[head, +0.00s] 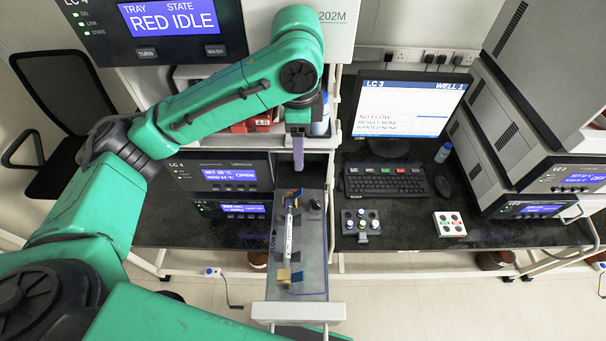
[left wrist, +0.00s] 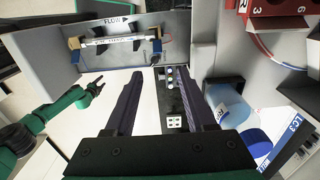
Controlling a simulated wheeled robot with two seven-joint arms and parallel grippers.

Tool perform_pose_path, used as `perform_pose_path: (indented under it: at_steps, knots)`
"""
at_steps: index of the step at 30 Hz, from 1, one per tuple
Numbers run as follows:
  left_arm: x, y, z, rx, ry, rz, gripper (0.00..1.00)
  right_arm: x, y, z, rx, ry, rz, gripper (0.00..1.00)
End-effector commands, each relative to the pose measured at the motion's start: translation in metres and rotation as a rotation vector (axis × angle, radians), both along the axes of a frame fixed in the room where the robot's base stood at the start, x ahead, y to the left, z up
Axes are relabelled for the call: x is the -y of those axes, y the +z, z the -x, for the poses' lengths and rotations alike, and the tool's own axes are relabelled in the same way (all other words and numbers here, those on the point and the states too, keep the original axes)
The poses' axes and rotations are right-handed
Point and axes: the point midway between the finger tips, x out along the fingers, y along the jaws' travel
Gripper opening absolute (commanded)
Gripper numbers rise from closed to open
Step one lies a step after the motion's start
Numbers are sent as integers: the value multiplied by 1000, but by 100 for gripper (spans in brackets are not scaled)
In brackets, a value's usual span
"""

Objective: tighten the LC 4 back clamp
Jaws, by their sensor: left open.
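The LC 4 unit (head: 222,176) has its long grey tray (head: 318,262) pulled out. A white labelled column (head: 289,236) lies along it and also shows in the left wrist view (left wrist: 110,40). The back clamp (head: 296,193), brass and blue, is at the column's far end; it also shows in the left wrist view (left wrist: 154,35). The front clamp (head: 289,275) is at the near end. My left gripper (head: 298,168) is open and empty, just beyond the back clamp in the head view and apart from it. Part of my right arm shows in the left wrist view, its gripper (left wrist: 96,86) small and unclear.
A blue-capped bottle (left wrist: 230,112) stands beside my left gripper in the left wrist view. Right of the tray are a vial rack (head: 361,226), a white block (head: 449,224), a keyboard (head: 386,181) and a monitor (head: 410,105).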

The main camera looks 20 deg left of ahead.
Motion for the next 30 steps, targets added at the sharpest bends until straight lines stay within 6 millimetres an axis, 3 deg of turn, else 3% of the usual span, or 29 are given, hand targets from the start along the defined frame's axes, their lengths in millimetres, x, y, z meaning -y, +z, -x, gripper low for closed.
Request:
perform_pose_path:
  at_steps: [13,18,26,28,30]
  knots:
    - [0,-110,3,-8,0,1,55,0,-3,-1,2,0,1,54]
    - [0,-132,1,-3,0,0,55,0,3,-2,2,0,0,54]
    - [0,-137,1,-1,-1,1,55,0,3,-1,1,0,0,54]
    - [0,-137,1,-1,-1,1,36,0,3,-1,1,0,0,54]
    - [0,-136,1,-1,-1,0,9,0,3,-1,1,0,0,54]
